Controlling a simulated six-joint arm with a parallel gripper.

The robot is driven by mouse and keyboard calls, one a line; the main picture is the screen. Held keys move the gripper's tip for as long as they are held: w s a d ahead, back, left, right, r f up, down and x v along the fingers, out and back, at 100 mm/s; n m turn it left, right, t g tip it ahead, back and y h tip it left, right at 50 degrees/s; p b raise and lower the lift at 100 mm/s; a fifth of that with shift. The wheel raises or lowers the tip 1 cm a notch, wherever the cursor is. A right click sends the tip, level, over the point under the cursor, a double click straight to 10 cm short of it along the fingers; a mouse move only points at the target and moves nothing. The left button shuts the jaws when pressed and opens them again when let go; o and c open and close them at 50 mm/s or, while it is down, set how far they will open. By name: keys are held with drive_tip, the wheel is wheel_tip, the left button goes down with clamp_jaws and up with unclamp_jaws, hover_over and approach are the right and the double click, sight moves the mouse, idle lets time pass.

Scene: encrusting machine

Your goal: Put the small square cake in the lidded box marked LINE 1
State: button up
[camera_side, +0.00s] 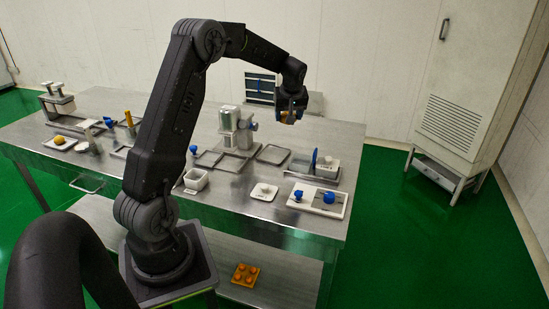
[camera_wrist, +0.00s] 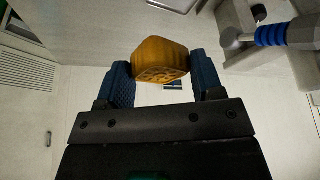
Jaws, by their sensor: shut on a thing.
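My gripper (camera_side: 289,117) is raised above the back right of the steel table. Its blue fingers (camera_wrist: 158,82) are shut on the small square cake, a golden-brown block with rounded edges and a patterned face (camera_wrist: 160,60). In the side view only a bit of the cake's yellow shows between the fingers. A small white open box (camera_side: 196,180) with a label stands at the table's front middle. A flat white square piece with a small knob (camera_side: 264,191), perhaps a lid, lies to its right. The label is too small to read.
A grey machine (camera_side: 232,128) stands mid-table among flat metal trays. A white box (camera_side: 327,166) and blue disc stand at right. An orange tray (camera_side: 246,274) rests on the lower shelf.

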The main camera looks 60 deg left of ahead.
sight(273, 155)
drive_tip(key=s+a+r+n+g, duration=0.1)
drive_tip(key=s+a+n, duration=0.1)
drive_tip(key=a, duration=0.3)
drive_tip(key=shift+s+a+r+n, duration=0.15)
drive_tip(key=shift+a+r+n, duration=0.1)
drive_tip(key=shift+r+n, duration=0.2)
drive_tip(key=shift+f, duration=0.1)
wheel_tip(273, 155, down, 18)
drive_tip(key=shift+r, duration=0.2)
drive_tip(key=shift+f, duration=0.1)
drive_tip(key=o, duration=0.9)
